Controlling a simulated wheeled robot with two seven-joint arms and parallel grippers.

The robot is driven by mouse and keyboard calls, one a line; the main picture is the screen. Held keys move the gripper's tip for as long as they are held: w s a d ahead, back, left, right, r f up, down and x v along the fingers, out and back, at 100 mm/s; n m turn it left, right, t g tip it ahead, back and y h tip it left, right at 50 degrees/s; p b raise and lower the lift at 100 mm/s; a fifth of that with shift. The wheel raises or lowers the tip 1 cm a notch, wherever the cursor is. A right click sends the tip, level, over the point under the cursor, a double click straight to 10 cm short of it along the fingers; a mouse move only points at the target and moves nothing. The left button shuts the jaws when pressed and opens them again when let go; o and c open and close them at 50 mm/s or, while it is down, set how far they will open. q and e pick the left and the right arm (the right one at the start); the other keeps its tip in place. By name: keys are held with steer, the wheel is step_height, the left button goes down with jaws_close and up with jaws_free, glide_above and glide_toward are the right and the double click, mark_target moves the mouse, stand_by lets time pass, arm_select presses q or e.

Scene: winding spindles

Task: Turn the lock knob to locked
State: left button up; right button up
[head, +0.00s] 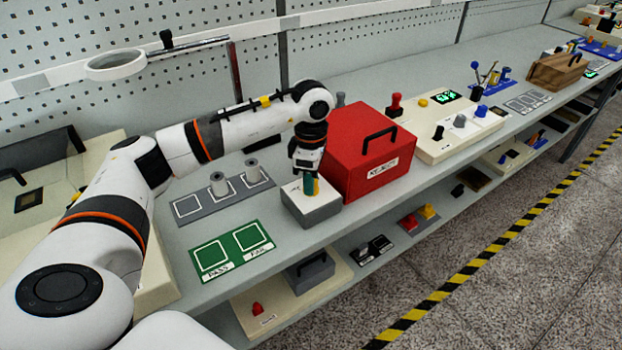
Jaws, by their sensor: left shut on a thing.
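A small box (310,213) with a pale top and grey sides stands on the bench near its front edge. A small teal and yellow knob (310,187) stands up from its top, partly hidden by my gripper. My left gripper (309,176) points down at it from above and is shut on the knob. The marks on the box top are too small to read, so I cannot tell which way the knob is set. My right gripper is out of view.
A red box (368,150) with a black handle stands close on the right. A green pass/fail mat (232,249) lies in front. A cream panel with knobs (445,144) stands further right.

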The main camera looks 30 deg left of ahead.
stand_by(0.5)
arm_select(q)
steer(key=o, duration=1)
step_height(320, 180, up, 12)
steer(key=shift+r+b, duration=0.1)
steer(key=shift+b, duration=0.75)
